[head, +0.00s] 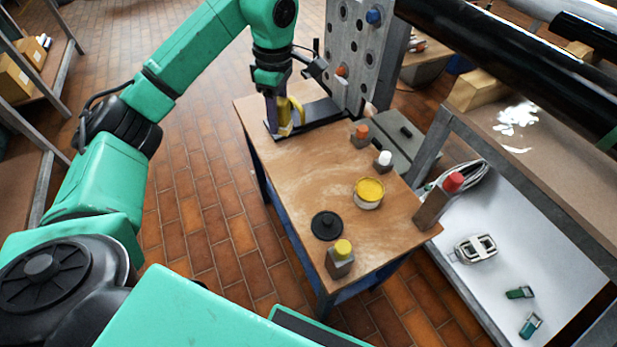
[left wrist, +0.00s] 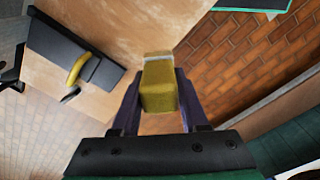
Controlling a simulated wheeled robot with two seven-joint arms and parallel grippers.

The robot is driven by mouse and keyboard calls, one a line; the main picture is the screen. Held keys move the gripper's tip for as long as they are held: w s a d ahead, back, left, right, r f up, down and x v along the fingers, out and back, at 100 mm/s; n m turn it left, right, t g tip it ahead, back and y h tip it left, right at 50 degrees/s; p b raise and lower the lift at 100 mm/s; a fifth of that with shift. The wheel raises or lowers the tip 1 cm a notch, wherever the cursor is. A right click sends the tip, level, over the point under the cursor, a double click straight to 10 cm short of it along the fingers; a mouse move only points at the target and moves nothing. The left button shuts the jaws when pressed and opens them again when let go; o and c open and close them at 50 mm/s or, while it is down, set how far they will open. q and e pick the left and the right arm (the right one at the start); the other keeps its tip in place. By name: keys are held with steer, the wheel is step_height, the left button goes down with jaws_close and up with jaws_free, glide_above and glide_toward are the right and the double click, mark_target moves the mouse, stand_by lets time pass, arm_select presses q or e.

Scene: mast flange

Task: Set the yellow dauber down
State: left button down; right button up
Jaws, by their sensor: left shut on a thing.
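My left gripper (head: 280,120) is at the far left corner of the wooden table (head: 300,185), pointing down. It is shut on the yellow dauber (head: 286,117). In the left wrist view the dauber (left wrist: 158,88) is a yellow block with a pale strip at its far end, between the two dark fingers (left wrist: 158,103). I cannot tell whether its lower end touches the table. A curved yellow piece (left wrist: 77,68) lies by a dark base beside it in the wrist view. My right gripper is not in view.
An open tin of yellow paste (head: 369,190), a black lid (head: 326,225) and a yellow-capped block (head: 341,260) stand on the near table. Orange-capped (head: 360,138) and white-capped (head: 383,161) pieces stand at right. The left-middle tabletop is clear.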

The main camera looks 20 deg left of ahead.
mark_target(282, 130)
arm_select(q)
step_height(282, 130, down, 16)
steer(key=shift+w+f+b, duration=0.1)
steer(key=shift+w+b, duration=0.05)
steer(key=shift+b, duration=0.2)
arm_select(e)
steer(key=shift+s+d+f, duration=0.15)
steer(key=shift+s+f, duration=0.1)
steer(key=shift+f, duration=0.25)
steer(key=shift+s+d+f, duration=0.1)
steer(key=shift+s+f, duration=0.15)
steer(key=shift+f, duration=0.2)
arm_select(q)
steer(key=shift+c, duration=2.1)
jaws_free()
steer(key=shift+f, duration=0.1)
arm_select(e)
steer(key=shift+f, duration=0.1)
arm_select(q)
steer(key=shift+r, duration=0.25)
steer(key=r, duration=1.1)
steer(key=shift+d+r+p, duration=0.35)
steer(key=shift+r, duration=0.05)
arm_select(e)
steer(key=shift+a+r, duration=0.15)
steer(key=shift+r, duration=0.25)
